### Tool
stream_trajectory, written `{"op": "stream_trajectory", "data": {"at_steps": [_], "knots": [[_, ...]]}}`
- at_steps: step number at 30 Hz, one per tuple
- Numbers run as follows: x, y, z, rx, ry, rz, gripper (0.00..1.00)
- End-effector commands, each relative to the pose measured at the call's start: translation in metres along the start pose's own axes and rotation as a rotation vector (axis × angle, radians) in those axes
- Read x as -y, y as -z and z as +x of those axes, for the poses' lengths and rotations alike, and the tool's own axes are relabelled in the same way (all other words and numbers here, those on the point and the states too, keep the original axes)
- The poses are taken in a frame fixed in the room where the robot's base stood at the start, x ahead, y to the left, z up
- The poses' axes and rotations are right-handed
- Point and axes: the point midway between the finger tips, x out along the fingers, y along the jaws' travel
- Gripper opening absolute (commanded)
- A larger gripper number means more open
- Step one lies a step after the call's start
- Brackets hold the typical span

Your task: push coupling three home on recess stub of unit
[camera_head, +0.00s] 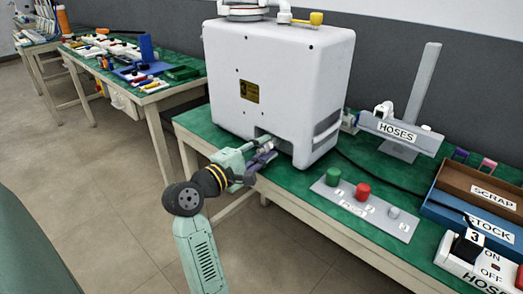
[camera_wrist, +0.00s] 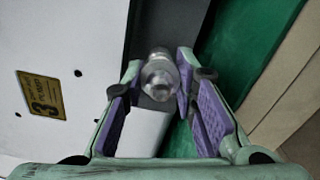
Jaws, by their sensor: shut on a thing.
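The unit (camera_head: 275,75) is a large white housing on the green bench, with a yellow plate marked 3 (camera_wrist: 41,93). A dark recess opens low in its front face. My gripper (camera_head: 262,155) reaches into this opening. In the wrist view its purple-padded fingers (camera_wrist: 160,88) are shut on a short silver metal coupling (camera_wrist: 160,77). The coupling's round end faces the camera. The recess stub is hidden behind the coupling, so I cannot tell how far the coupling sits on it.
A grey board (camera_head: 372,212) with green, red and grey pieces lies right of the unit. A HOSES rack (camera_head: 400,132), a SCRAP tray (camera_head: 478,184), a STOCK tray (camera_head: 450,216) and a switch box (camera_head: 486,264) stand farther right. A black hose crosses the bench. The unit's walls flank my gripper closely.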

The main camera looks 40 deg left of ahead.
Motion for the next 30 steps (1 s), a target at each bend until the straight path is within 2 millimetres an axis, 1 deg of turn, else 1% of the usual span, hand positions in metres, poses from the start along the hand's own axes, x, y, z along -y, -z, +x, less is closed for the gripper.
{"op": "stream_trajectory", "data": {"at_steps": [8, 20, 30], "knots": [[0.0, 0.0, 0.005, 0.001, 0.0, 0.0, 0.0], [0.0, 0.0, 0.006, 0.0, -0.001, 0.0, 0.0], [0.0, 0.0, 0.012, 0.0, 0.0, 0.0, 0.0]]}}
